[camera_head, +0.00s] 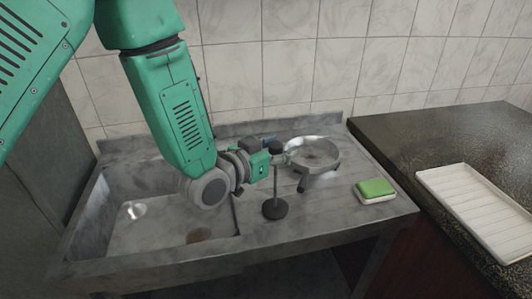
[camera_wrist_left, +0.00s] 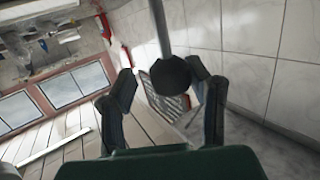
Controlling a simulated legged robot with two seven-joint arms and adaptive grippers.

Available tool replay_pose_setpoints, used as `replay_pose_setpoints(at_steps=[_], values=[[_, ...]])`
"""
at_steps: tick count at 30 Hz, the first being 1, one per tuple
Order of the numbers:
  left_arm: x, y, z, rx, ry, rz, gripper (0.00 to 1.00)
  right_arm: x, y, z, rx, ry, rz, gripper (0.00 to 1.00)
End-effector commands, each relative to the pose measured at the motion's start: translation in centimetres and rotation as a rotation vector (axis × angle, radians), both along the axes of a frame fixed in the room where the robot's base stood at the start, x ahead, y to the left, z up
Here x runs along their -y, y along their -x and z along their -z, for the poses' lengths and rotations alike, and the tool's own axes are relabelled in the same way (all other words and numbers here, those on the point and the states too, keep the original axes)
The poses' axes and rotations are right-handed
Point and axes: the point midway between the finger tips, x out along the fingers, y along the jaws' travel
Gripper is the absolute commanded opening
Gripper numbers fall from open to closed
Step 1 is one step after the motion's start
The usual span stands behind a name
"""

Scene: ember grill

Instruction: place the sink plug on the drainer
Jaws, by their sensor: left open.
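The sink plug is a black disc (camera_head: 275,208) with a thin grey upright rod and a dark knob (camera_head: 275,147) on top. It stands upright with its disc on the grooved drainer (camera_head: 325,208), right of the sink basin. My left gripper (camera_head: 277,157) is at the upper end of the rod and is open. In the left wrist view the dark knob (camera_wrist_left: 172,75) and the rod show between and just beyond the open fingers (camera_wrist_left: 163,82). I cannot tell whether they touch it. My right gripper is not in view.
The basin (camera_head: 150,232) is left of the drainer, with a dark drain hole (camera_head: 199,235). A round metal pan-like vessel on legs (camera_head: 315,153) stands close behind and right of the plug. A green-and-white sponge (camera_head: 375,190) lies at the right. A white ribbed tray (camera_head: 480,208) is on the dark counter.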

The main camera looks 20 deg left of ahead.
Motion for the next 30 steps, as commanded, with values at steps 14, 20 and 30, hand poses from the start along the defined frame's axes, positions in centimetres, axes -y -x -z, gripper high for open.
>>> replay_pose_setpoints(at_steps=[14, 20, 30], values=[[-3.3, 8.5, -1.7, -0.006, -0.002, -0.002, 0.44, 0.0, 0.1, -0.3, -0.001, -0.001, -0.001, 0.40], [-3.7, 9.8, -1.8, -0.003, -0.001, -0.001, 0.44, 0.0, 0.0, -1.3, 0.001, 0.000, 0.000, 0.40], [-4.0, 10.0, -1.7, 0.000, 0.001, -0.002, 0.44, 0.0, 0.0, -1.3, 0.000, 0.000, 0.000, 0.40]])
